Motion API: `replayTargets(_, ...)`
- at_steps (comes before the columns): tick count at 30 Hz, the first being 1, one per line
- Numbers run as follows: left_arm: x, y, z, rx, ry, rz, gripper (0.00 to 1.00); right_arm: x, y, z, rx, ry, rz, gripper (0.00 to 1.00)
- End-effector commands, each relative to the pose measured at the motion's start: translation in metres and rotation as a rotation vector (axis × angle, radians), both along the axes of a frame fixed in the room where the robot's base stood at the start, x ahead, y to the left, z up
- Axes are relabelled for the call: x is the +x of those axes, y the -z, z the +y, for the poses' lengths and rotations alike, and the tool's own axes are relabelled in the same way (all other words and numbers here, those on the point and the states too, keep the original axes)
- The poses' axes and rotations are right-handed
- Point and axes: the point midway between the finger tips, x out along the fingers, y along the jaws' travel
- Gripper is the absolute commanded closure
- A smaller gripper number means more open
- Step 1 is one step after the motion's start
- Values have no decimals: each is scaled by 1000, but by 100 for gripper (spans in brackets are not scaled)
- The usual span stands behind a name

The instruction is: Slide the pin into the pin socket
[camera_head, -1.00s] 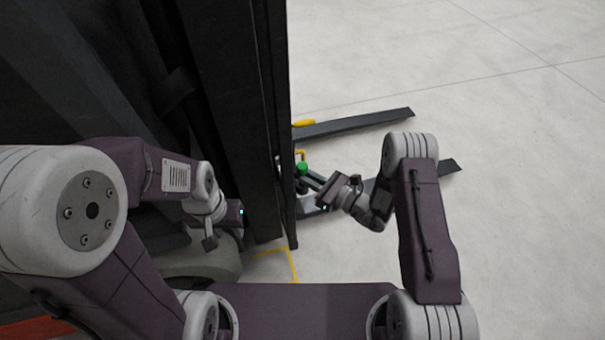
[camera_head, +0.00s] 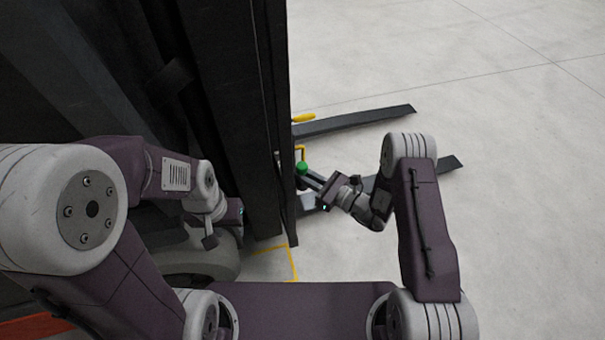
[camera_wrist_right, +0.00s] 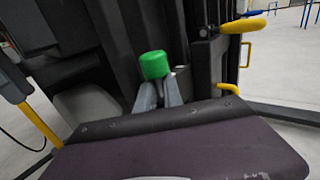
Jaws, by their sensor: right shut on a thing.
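The pin has a green cylindrical head (camera_head: 302,168), which also shows in the right wrist view (camera_wrist_right: 154,65) at the fingertips. My right gripper (camera_head: 309,177) is shut on it, beside the edge of the dark upright frame. In the right wrist view its two grey fingers (camera_wrist_right: 159,92) close in just below the green head; the shaft is hidden. I cannot pick out the pin socket for sure in either view. My left gripper (camera_head: 226,226) is at the left side of the frame, apart from the pin, and its fingers are too unclear to judge.
A tall dark machine frame (camera_head: 235,110) fills the left and middle of the head view. Two dark forks (camera_head: 355,122) lie low on the right. A yellow handle (camera_wrist_right: 243,25) sticks out right of the pin. Pale floor (camera_head: 500,90) on the right is open.

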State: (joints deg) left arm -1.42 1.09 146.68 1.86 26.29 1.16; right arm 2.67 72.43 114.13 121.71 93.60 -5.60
Motion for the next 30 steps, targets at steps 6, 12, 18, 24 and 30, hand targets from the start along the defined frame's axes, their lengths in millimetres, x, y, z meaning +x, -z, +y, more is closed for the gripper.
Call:
replayTargets(6,0,2,0,0,0,0,64,0,3,0,1,0,-1,67)
replayTargets(12,0,2,0,0,0,0,64,0,3,0,0,-1,0,63)
replayTargets(18,0,-2,0,0,0,0,64,-5,2,-9,1,2,3,63)
replayTargets(24,0,-12,0,0,0,0,64,-25,1,-38,1,6,5,63)
replayTargets(30,0,-20,0,0,0,0,64,-43,2,-66,2,6,2,63)
